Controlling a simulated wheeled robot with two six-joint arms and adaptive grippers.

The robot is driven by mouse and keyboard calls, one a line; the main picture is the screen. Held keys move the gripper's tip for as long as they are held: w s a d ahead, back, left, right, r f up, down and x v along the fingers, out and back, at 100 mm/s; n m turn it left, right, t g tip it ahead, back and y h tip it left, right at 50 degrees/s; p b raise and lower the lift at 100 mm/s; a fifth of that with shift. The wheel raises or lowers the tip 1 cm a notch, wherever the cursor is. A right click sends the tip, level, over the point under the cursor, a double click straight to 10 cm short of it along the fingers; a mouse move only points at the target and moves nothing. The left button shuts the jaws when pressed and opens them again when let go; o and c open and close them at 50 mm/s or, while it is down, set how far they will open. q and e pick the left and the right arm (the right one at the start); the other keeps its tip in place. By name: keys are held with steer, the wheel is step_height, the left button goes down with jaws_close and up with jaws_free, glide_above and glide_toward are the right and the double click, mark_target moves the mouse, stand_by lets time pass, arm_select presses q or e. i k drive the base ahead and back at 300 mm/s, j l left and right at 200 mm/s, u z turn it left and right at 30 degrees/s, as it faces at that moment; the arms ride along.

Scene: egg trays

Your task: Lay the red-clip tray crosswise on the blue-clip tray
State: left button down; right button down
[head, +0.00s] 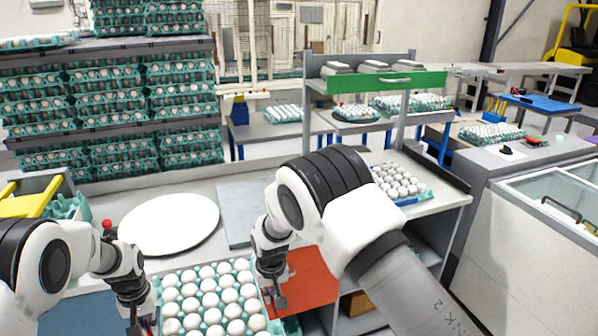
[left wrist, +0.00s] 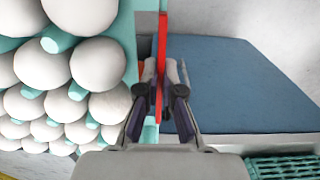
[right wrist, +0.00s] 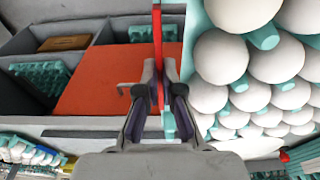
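The red-clip tray (head: 159,284), turquoise and full of white eggs, is at the bottom of the head view between my two grippers. My left gripper (head: 140,318) is shut on its red clip (left wrist: 163,45) at the left side. My right gripper (head: 275,296) is shut on the red clip (right wrist: 157,45) at the right side. The tray looks level; its underside is hidden. The blue-clip tray (head: 428,198), also full of eggs, lies on the counter to the right, beyond my right arm. Its blue clip (head: 408,201) faces the front; my arm hides its left part.
A white round plate (head: 169,224) and a grey slab (head: 236,205) lie on the counter behind the held tray. An orange panel (head: 311,277) and open compartments are to its right, a blue mat (left wrist: 235,85) to its left. Stacked egg trays (head: 95,95) stand at the back left.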

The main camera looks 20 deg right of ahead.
mark_target(384, 179)
steer(key=l, duration=1.1)
steer(key=k+l, duration=0.1)
steer(key=l, duration=0.95)
